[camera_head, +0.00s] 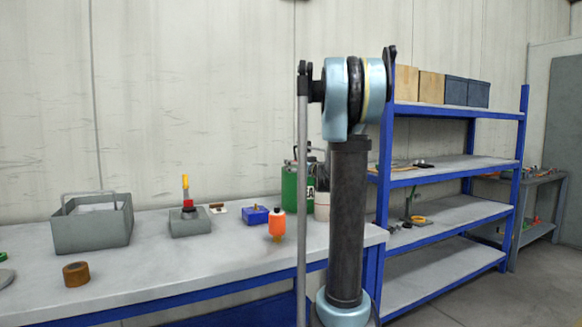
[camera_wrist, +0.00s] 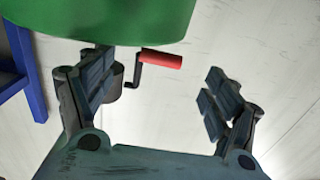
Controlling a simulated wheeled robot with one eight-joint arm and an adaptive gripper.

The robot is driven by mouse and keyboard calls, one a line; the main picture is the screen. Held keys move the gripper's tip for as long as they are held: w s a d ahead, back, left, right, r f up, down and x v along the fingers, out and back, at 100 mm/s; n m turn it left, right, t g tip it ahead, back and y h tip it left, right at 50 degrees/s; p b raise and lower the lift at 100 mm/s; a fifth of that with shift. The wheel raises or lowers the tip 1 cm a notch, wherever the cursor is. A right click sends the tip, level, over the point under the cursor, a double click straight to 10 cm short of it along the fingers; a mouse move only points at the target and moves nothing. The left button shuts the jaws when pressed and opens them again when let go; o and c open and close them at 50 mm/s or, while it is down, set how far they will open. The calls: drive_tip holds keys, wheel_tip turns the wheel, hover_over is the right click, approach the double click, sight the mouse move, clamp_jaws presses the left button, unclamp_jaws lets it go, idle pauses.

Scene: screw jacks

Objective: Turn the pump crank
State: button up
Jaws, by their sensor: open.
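In the wrist view, the pump crank (camera_wrist: 138,70) is a thin dark bent rod with a red cylindrical grip (camera_wrist: 162,60). It shows between the two fingers of my open gripper (camera_wrist: 160,75), nearer the left finger, and nothing is held. How far the crank lies beyond the fingertips I cannot tell. A dark round pump part (camera_wrist: 117,82) is partly hidden behind the left finger. A green drum (camera_wrist: 120,15) fills the upper left. In the head view, the green drum (camera_head: 289,188) stands on the bench, partly hidden; my gripper is hidden there behind my arm.
The bench (camera_head: 130,285) holds an orange bottle (camera_head: 277,224), a blue box (camera_head: 255,215), a grey box with a red and yellow lever (camera_head: 190,222), a grey tray (camera_head: 92,228) and a brown ring (camera_head: 76,273). A blue-framed shelf (camera_head: 450,164) stands right of the bench.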

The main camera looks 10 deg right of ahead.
drive_tip(key=shift+x, duration=3.35)
drive_tip(key=shift+f, duration=0.1)
drive_tip(key=c, duration=1.5)
drive_tip(key=shift+d, duration=0.1)
drive_tip(key=shift+c, duration=0.3)
